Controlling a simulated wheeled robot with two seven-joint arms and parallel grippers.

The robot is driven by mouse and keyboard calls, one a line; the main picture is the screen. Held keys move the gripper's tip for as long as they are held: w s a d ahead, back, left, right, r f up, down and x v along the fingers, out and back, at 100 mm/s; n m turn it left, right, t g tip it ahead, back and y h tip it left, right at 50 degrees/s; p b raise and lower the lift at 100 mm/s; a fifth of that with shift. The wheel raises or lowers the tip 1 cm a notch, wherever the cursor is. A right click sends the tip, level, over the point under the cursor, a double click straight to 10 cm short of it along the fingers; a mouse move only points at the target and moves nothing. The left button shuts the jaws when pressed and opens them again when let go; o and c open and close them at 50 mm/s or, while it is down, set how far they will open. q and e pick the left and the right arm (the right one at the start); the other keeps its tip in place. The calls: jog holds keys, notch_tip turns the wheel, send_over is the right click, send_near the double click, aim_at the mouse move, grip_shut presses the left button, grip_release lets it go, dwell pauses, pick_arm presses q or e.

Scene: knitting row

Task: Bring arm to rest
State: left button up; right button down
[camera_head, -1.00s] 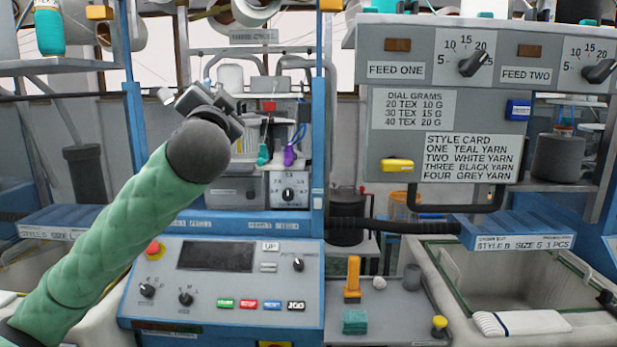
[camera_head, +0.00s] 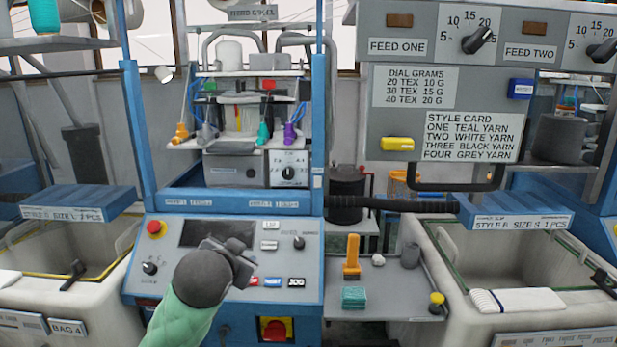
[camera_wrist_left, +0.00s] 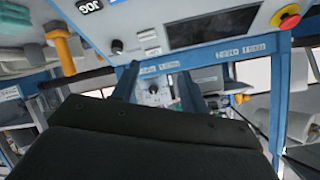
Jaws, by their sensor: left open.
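My left arm comes in from the bottom of the head view in a green quilted sleeve. Its dark rounded wrist and left gripper (camera_head: 232,255) are in front of the control panel (camera_head: 215,285) and hide part of its screen and buttons. In the left wrist view, two dark fingers of the left gripper (camera_wrist_left: 158,85) stand apart with nothing seen between them. The panel's screen (camera_wrist_left: 213,27) is at the top of that view. My right gripper is not in view.
A red stop button (camera_head: 155,227) sits at the panel's left. A grey side shelf (camera_head: 385,285) holds an orange-handled tool (camera_head: 352,255) and a teal block (camera_head: 354,297). Pale bins stand at left (camera_head: 40,285) and right (camera_head: 450,295). Blue uprights (camera_head: 135,120) flank the machine.

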pick_arm(q)
jog(key=s+f+n+g, duration=0.1)
jog(key=s+f+g, duration=0.1)
jog(key=s+f, duration=0.5)
jog(key=s+f+n+g, duration=0.1)
jog(key=s+f+g, duration=0.15)
jog(key=f, duration=0.85)
jog(key=s+f+n+g, duration=0.1)
jog(key=s+f, duration=0.5)
jog(key=f, duration=0.3)
jog(key=s+f+g, duration=0.2)
jog(key=s+f, duration=0.5)
jog(key=s, duration=0.4)
jog(key=s+d+f+g+h, duration=0.1)
jog(key=s+f+g, duration=0.2)
jog(key=s+f, duration=0.4)
jog(key=s, duration=0.4)
jog(key=shift+f+n+p, duration=0.3)
jog(key=shift+f+p, duration=0.05)
jog(key=shift+f, duration=0.05)
